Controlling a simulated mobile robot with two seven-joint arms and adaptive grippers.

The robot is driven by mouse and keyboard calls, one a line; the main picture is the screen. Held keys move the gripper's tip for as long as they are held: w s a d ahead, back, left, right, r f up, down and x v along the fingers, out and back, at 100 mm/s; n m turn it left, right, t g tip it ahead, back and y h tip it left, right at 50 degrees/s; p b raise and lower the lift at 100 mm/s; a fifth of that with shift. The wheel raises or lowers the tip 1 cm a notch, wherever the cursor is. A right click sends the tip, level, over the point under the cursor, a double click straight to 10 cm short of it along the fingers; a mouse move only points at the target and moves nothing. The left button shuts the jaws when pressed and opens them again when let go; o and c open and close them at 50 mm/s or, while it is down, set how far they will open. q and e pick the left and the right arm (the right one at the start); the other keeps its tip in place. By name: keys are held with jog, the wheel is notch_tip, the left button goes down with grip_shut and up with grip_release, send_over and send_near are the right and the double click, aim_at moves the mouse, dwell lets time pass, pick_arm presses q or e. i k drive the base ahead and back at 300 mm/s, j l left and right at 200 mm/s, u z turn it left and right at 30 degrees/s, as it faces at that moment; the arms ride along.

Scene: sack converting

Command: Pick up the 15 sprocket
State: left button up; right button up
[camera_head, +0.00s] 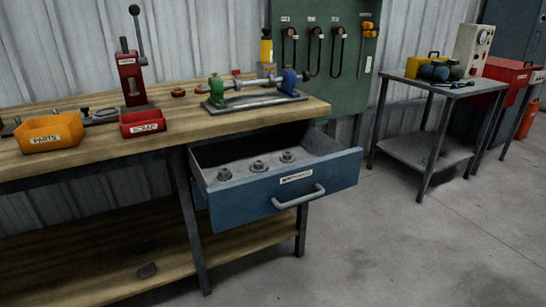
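Three small grey toothed parts that look like sprockets sit in a row in the open blue drawer (345,170) under the workbench. The left one (224,174) is nearest the drawer's left side. The middle one (258,166) and the right one (287,157) stand a little apart from it, towards the right. Any number marks are too small to read, so I cannot tell which is the 15. The drawer has a white label and a grey bar handle (299,196) on its front. Neither of my grippers is in view.
The wooden workbench (180,128) holds a yellow bin (48,133) marked PARTS, a red tray (143,123), a red press (131,75) and a green-and-blue shaft fixture (255,99). A grey side table (440,84) stands at right. The floor before the drawer is clear.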

aim_at(258, 166)
jog(key=i+l, duration=0.75)
jog(key=i, duration=0.25)
